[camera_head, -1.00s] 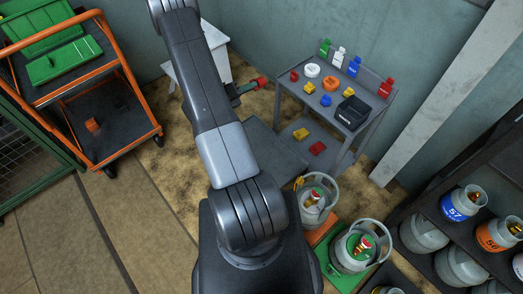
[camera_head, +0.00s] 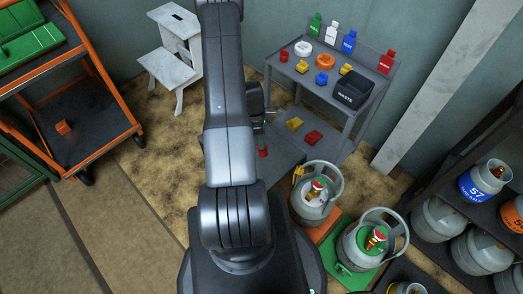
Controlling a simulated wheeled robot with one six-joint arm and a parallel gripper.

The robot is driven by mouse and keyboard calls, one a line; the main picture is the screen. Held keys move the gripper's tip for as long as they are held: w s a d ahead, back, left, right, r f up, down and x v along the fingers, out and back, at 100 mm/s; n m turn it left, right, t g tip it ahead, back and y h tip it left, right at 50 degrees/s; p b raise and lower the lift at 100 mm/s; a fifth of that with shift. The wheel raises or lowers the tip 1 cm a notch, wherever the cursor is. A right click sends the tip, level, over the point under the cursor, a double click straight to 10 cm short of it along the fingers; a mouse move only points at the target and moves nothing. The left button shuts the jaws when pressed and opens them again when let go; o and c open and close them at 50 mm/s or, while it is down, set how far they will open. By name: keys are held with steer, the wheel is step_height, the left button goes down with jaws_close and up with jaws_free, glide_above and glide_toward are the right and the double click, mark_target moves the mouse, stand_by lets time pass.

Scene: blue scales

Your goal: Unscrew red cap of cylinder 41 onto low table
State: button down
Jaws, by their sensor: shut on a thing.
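My gripper (camera_head: 262,143) points down beside my arm, partly hidden by it. It is shut on a small red cap (camera_head: 263,153). Below and beside it is a low dark grey surface (camera_head: 288,156) that looks like the low table; I cannot tell whether the cap touches it. Two grey gas cylinders stand to the right, one on an orange base (camera_head: 312,208) and one on a green base (camera_head: 357,255). Both have brass valves with some red on them. I cannot read a 41 on either.
A grey shelf cart (camera_head: 300,83) with bottles, rings and a black WASTE box (camera_head: 354,92) stands behind. A white step stool (camera_head: 170,65) and an orange cart (camera_head: 95,100) are at left. A cylinder rack (camera_head: 450,180) is at right. Floor at left is clear.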

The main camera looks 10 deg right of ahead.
steer(key=shift+w+d+f+m+t+y+b, duration=0.15)
steer(key=shift+w+f+m+t+b, duration=0.55)
steer(key=shift+f+m+b, duration=1.8)
steer(key=shift+w+d+f+m+t+y+b, duration=0.25)
steer(key=shift+w+f+t+b, duration=0.8)
steer(key=shift+f, duration=3.05)
steer(key=shift+w+d+f+m+t+y+b, duration=0.15)
steer(key=shift+w+f+m+b, duration=0.25)
steer(key=shift+f+m+b, duration=1.75)
step_height(320, 180, down, 2)
steer(key=shift+f+n, duration=0.15)
steer(key=shift+n, duration=0.55)
steer(key=c, duration=1.5)
jaws_free()
step_height(320, 180, up, 14)
steer(key=p, duration=0.3)
